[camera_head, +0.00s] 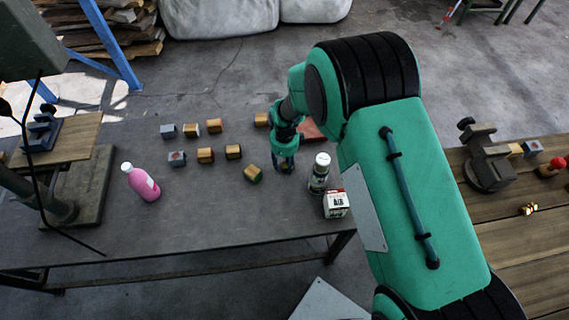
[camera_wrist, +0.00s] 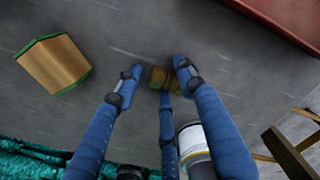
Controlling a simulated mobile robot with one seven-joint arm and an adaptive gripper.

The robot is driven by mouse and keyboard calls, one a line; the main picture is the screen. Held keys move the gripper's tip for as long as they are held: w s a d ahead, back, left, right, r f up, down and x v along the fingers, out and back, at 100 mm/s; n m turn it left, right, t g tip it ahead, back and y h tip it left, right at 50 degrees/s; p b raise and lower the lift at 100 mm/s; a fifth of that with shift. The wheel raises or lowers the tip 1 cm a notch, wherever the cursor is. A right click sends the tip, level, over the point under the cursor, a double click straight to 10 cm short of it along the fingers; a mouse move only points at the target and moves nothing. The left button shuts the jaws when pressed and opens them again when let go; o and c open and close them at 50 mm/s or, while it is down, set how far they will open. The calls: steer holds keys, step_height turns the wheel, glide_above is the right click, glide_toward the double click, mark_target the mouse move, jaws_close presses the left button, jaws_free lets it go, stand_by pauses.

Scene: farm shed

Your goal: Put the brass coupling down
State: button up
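My gripper (camera_head: 285,166) is low over the dark table (camera_head: 225,230), left of a white-capped bottle. In the wrist view its blue fingers (camera_wrist: 158,74) are spread around a small brass coupling (camera_wrist: 158,77). The coupling is close to the right fingertip and partly behind the third finger. A strip of dark tabletop shows between it and the left fingertip, so the gripper looks open. The coupling appears to lie on the tabletop. In the head view the fingers hide it.
The bottle (camera_head: 318,175) and a small box (camera_head: 336,204) stand close right of my gripper. A green-ended wooden block (camera_head: 253,173) lies left; a red object (camera_head: 311,131) is behind. Several blocks and a pink bottle (camera_head: 140,182) are farther left. The table's front middle is clear.

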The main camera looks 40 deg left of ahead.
mark_target(285, 165)
steer(key=shift+r, duration=0.15)
step_height(285, 165, up, 12)
steer(key=p, duration=0.2)
stand_by(0.6)
stand_by(0.6)
stand_by(0.3)
